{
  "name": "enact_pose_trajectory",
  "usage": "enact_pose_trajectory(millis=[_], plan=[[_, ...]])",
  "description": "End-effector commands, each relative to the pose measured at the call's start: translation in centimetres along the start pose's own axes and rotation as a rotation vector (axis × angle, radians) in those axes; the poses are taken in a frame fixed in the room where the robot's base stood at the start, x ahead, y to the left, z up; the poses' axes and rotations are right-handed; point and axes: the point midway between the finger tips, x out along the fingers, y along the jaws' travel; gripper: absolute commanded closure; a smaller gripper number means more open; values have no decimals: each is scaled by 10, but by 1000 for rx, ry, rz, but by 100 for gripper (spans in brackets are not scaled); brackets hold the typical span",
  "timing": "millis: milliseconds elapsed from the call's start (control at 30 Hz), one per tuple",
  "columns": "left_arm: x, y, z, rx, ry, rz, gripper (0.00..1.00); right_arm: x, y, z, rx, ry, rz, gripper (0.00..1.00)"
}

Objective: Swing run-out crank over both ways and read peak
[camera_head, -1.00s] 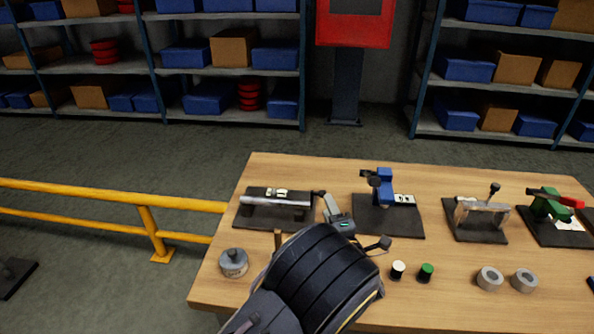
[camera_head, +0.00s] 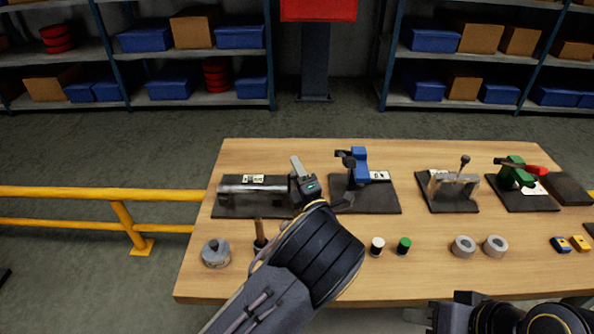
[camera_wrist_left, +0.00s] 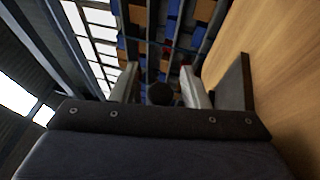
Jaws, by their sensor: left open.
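The run-out rig is a grey horizontal shaft (camera_head: 252,190) on a dark base plate at the left of the bench in the head view. A small white plate (camera_head: 254,178) lies behind it; no reading is legible. My left gripper (camera_head: 299,170) is at the shaft's right end and hides the crank there. In the left wrist view its two fingers (camera_wrist_left: 160,84) are spread, with a dark round knob (camera_wrist_left: 160,94) between them. I cannot tell whether they touch it. My right gripper (camera_head: 418,314) is low at the front edge, partly visible, its jaws unclear.
A blue fixture (camera_head: 359,164), a grey bracket fixture (camera_head: 453,187) and a green clamp (camera_head: 516,172) stand right of the rig. A grey round part (camera_head: 215,253), white and green capped pieces and grey rings (camera_head: 464,246) lie in front. A yellow rail (camera_head: 122,215) is at left.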

Motion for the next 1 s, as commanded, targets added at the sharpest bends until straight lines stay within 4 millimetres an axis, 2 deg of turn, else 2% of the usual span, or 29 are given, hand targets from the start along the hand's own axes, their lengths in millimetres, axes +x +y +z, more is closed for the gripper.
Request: enact_pose_trajectory(millis=[100, 400, 733, 1000], plan=[[0, 0, 0, 0, 0, 0, 60, 0, 0, 0, 0, 0, 0, 64], [0, 0, 0, 1, 0, -1, 99, 0, 0, 0, 0, 0, 0, 64], [1, -2, 0, 14, 1, -41, 100, 4, 2, 2, 0, 0, 0, 64], [8, -6, 3, 74, 1, -193, 100, 8, 4, 4, 0, 0, 0, 64]])
